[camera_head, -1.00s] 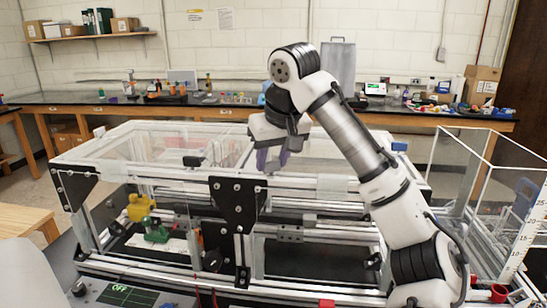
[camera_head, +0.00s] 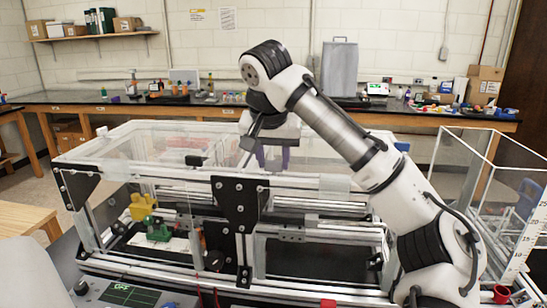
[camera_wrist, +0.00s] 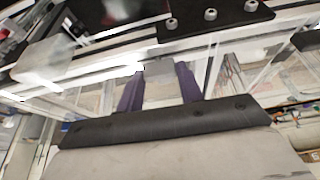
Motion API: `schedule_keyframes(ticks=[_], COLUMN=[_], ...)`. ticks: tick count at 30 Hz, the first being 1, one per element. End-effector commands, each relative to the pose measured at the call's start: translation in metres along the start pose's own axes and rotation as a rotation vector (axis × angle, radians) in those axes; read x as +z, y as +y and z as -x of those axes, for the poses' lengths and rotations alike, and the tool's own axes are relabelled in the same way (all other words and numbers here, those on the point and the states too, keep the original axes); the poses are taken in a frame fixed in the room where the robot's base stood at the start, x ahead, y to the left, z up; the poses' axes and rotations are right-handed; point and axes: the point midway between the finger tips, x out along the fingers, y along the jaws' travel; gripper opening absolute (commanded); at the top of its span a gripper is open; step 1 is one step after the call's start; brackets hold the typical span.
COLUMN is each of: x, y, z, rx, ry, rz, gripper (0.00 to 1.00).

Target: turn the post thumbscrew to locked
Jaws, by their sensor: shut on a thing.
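My gripper (camera_head: 273,160) has purple fingers pointing down at the top rail of the extrusion frame (camera_head: 300,181), right of the black joining plate. In the wrist view, my gripper (camera_wrist: 158,78) has its fingers on both sides of a small pale grey piece (camera_wrist: 158,69) at the rail, and it is shut on that piece. I cannot tell whether this piece is the post thumbscrew. No thumbscrew head or lock marking can be made out in either view.
A black bolted plate (camera_head: 236,203) stands at the front. Clear panels (camera_head: 140,145) enclose the top. A yellow part (camera_head: 141,206) and a green part (camera_head: 157,229) sit inside at left. A clear tank (camera_head: 480,180) stands at right.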

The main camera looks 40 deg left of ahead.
Motion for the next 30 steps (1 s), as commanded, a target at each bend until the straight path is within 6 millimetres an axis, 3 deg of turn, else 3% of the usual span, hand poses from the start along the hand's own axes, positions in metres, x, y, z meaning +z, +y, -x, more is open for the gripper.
schedule_keyframes(ticks=[12,13,17,30], x=[-0.0004,-0.0004,-0.0003,-0.0005], y=[0.0001,0.0001,0.0,0.0002], z=[0.0003,0.0003,0.0003,0.0094], rx=[0.002,0.002,0.002,0.004], ry=[0.001,0.001,0.001,0.004], rz=[-0.008,-0.008,-0.007,-0.006], gripper=[0.14,0.4,0.57,0.58])
